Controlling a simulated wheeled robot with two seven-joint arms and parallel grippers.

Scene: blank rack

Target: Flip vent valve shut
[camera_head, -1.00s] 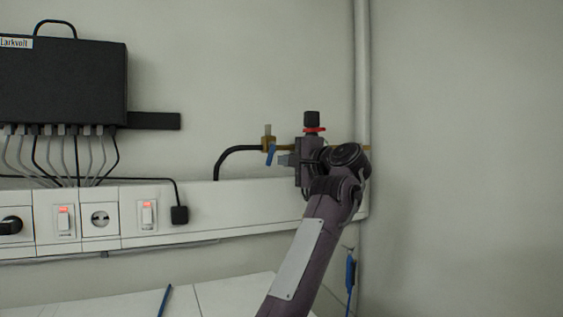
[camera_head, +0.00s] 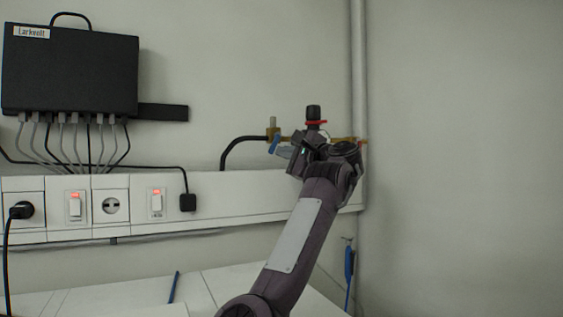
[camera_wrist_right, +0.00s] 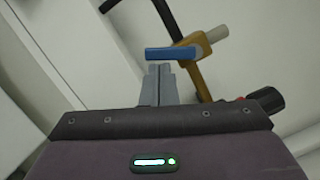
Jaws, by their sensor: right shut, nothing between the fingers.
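The vent valve is a brass fitting (camera_head: 272,132) on the wall pipe, with a blue lever (camera_head: 274,145) slanting down to the left in the head view. In the right wrist view the blue lever (camera_wrist_right: 170,53) lies across the picture in front of the brass body (camera_wrist_right: 188,70). My right gripper (camera_head: 283,151) is just right of and below the lever, its wrist tilted. Its grey fingertips (camera_wrist_right: 160,68) are shut and empty, right at the lever; I cannot tell whether they touch. My left gripper is not in view.
A black knob with a red ring (camera_head: 313,114) stands just above my right wrist. A black hose (camera_head: 238,143) leaves the valve to the left. A vertical pipe (camera_head: 358,80) is close on the right. White trunking (camera_head: 240,196) with sockets and switches runs below.

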